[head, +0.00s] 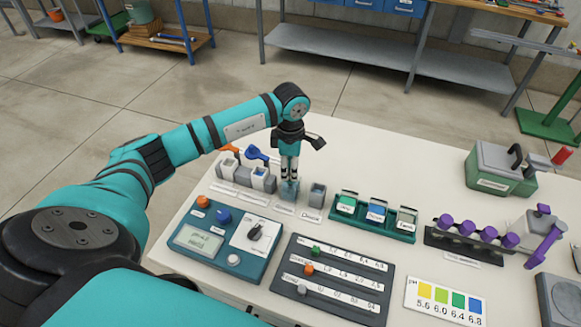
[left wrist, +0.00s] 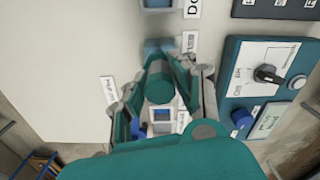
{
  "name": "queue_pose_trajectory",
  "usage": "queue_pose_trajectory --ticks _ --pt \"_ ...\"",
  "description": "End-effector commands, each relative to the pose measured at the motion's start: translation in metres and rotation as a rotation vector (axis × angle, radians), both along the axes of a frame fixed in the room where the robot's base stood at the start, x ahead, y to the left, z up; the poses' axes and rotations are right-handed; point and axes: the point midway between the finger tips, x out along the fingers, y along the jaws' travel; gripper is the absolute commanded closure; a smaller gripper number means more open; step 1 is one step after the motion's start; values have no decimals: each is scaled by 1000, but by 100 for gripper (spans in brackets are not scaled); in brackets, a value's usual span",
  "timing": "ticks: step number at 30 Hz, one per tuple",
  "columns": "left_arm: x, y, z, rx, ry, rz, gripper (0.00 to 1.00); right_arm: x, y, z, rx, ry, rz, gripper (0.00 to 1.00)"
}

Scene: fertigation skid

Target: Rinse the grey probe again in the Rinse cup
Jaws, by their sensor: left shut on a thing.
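My left gripper (head: 289,172) points straight down over the row of small cups at the back left of the table. It is shut on the grey probe, which is mostly hidden between the fingers. Directly below the fingers is a bluish, see-through cup (head: 289,189), which I take for the Rinse cup; its label is too small to read. I cannot tell how deep the probe tip sits in it. In the left wrist view the fingers (left wrist: 160,62) close in front of the same blurred bluish cup (left wrist: 156,47). My right gripper is not in view.
A grey cup (head: 317,195) stands just right. To the left are holders with a blue-capped probe (head: 258,155) and an orange one (head: 229,149). In front are a teal meter (head: 220,243) and a dark slider board (head: 333,280). A green tray (head: 372,228) stands to the right.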

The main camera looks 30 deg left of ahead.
Motion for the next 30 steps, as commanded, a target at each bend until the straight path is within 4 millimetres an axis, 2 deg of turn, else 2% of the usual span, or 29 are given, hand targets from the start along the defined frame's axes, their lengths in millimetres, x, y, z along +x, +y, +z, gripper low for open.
queue_pose_trajectory --ticks 11,30 --pt "0 0 6 0 -1 0 100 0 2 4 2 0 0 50" --pt "0 0 57 0 -1 -1 100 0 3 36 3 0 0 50"
